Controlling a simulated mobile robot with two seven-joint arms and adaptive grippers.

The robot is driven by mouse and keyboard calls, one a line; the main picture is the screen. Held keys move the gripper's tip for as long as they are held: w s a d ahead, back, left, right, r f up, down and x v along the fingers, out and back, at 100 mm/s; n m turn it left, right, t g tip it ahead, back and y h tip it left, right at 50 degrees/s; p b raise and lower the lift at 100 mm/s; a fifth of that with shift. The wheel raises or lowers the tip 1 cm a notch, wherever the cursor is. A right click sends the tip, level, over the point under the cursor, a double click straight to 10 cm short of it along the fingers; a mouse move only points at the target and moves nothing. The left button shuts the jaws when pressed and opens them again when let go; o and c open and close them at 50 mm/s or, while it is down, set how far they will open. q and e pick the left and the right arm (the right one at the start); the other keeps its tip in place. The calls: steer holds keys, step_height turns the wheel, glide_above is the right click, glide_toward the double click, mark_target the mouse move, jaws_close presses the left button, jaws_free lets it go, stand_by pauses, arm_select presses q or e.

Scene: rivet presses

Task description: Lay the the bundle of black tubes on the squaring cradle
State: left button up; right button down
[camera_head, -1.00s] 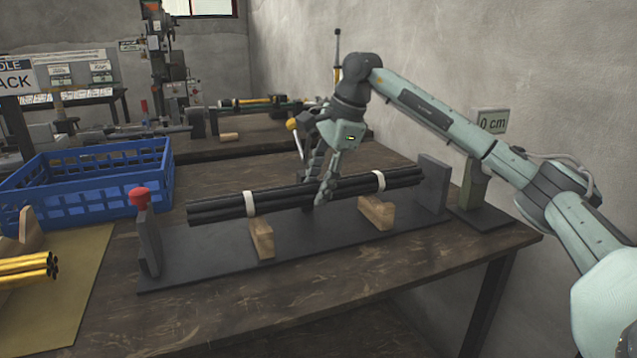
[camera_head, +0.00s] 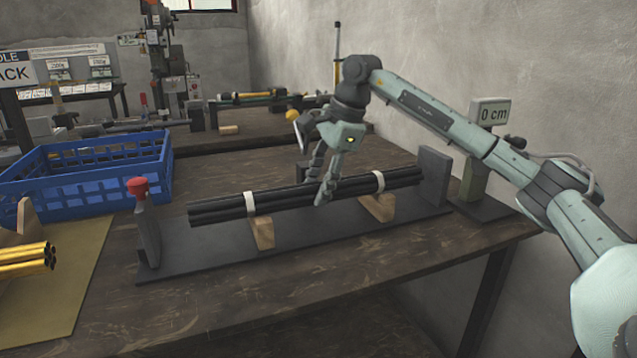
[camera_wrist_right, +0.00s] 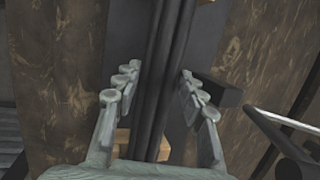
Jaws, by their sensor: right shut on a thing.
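The bundle of black tubes (camera_head: 290,198), tied with two white bands, lies level along the squaring cradle (camera_head: 215,258). It is over the cradle's two wooden blocks (camera_head: 262,234) and between its upright end plates; I cannot tell for sure that it touches both blocks. My right gripper (camera_head: 324,195) is shut on the middle of the bundle from above. In the right wrist view the tubes (camera_wrist_right: 165,75) run between the fingers (camera_wrist_right: 160,95). My left gripper is not in view.
A red-knobbed end plate (camera_head: 147,230) stands at the cradle's left, a grey end plate (camera_head: 434,178) at its right. A blue crate (camera_head: 85,185) is on the left. Gold tubes (camera_head: 25,258) lie at front left.

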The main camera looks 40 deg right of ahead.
steer(key=c, duration=0.8)
jaws_free()
steer(key=shift+s+f, duration=0.1)
steer(key=shift+f, duration=0.15)
steer(key=shift+v, duration=6.15)
